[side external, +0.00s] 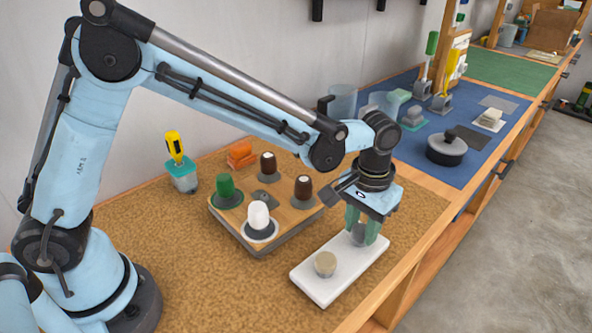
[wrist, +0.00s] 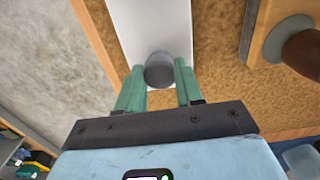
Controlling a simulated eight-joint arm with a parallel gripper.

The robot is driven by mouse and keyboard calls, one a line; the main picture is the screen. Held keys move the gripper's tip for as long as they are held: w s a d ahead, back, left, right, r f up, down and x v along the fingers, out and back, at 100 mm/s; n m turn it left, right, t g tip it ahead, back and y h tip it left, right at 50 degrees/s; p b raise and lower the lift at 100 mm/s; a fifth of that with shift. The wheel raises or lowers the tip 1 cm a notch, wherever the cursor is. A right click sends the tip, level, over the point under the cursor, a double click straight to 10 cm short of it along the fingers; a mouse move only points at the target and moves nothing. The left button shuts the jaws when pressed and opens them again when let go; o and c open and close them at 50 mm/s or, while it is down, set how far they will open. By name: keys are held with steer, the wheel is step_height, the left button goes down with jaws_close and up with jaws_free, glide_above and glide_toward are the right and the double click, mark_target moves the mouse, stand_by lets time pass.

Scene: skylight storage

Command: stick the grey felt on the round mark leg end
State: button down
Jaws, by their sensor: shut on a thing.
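My gripper (wrist: 160,78) has green fingers, shut on the grey felt (wrist: 160,70), a short round pad, at the far end of the white tray. The felt also shows between the fingers in the side view (side external: 358,236). I cannot tell whether it still touches the tray. Several upright legs stand on a wooden block left of my gripper: a green one (side external: 226,187), a white one (side external: 258,215) and two dark brown ones (side external: 302,187) (side external: 268,163). Marks on their ends are too small to read.
The white tray (side external: 318,292) also carries a beige pad (side external: 325,263). The wooden block (side external: 283,230) lies close to the tray. A yellow-handled tool (side external: 175,148) and an orange block (side external: 240,153) are behind. A blue mat (side external: 445,110) holds a dark lidded pot (side external: 446,149). Cork is clear at front left.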

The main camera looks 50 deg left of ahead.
steer(key=shift+r, duration=0.4)
stand_by(0.4)
steer(key=shift+r, duration=1.7)
steer(key=shift+r, duration=0.1)
steer(key=shift+r, duration=3.05)
glide_above(304, 179)
steer(key=shift+f, duration=1.55)
steer(key=shift+f, duration=0.1)
steer(key=shift+f, duration=0.25)
steer(key=shift+f, duration=0.45)
